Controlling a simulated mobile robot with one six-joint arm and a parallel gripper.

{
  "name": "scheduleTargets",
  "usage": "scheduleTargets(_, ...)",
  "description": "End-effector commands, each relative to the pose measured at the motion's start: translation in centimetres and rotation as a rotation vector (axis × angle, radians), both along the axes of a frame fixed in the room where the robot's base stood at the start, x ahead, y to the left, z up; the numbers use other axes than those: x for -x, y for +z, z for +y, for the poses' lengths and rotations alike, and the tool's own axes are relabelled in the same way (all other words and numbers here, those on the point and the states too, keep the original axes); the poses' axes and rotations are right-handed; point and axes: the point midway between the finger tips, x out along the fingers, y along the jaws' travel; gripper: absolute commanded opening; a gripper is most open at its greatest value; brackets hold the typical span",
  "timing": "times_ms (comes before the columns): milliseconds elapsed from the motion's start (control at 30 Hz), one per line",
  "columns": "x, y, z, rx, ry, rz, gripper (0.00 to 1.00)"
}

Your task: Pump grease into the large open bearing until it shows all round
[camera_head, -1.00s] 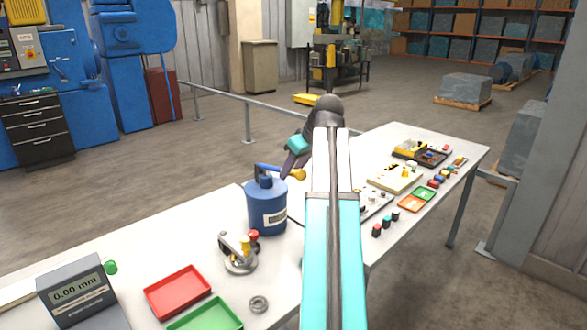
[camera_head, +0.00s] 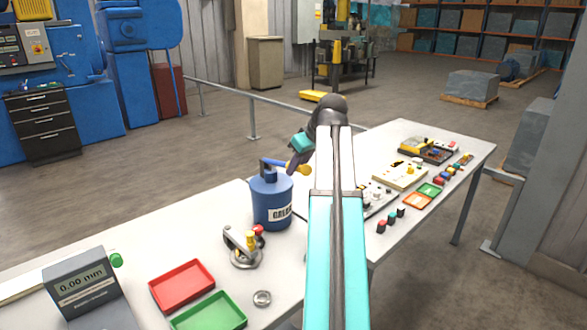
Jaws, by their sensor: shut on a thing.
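A blue grease canister (camera_head: 272,208) with a white label stands upright on the table. A blue lever (camera_head: 273,163) with a yellow end (camera_head: 297,168) sticks out to the right from its top. My gripper (camera_head: 299,160) is at that yellow end and seems shut on the lever; its fingertips are small and partly hidden. Left of the canister stands a metal fixture (camera_head: 243,250) with a red and a yellow knob and a ring-like base. A loose metal ring (camera_head: 262,298) lies nearer. I cannot tell which is the large open bearing, nor see grease.
A red tray (camera_head: 182,286) and a green tray (camera_head: 208,316) lie at the front, beside a gauge (camera_head: 80,283) reading 0.00 mm. Several small parts and boards (camera_head: 400,175) cover the table's right part. My arm hides the table's middle.

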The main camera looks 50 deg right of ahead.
Motion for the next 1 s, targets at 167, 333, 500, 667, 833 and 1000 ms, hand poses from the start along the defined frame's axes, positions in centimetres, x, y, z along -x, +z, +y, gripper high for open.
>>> scheduleTargets(167,0.1,-0.5,0.0,-0.001,0.001,0.002,0.06)
scheduleTargets(333,0.1,-1.0,0.0,-0.001,0.001,0.002,0.06)
scheduleTargets(500,0.0,-1.4,0.0,-0.002,0.001,0.002,0.06)
scheduleTargets(667,0.0,-1.9,0.0,-0.002,0.001,0.002,0.06)
scheduleTargets(833,0.0,-2.3,0.0,-0.002,0.001,0.001,0.06)
scheduleTargets(1000,0.0,-2.8,0.0,-0.002,0.001,0.001,0.06)
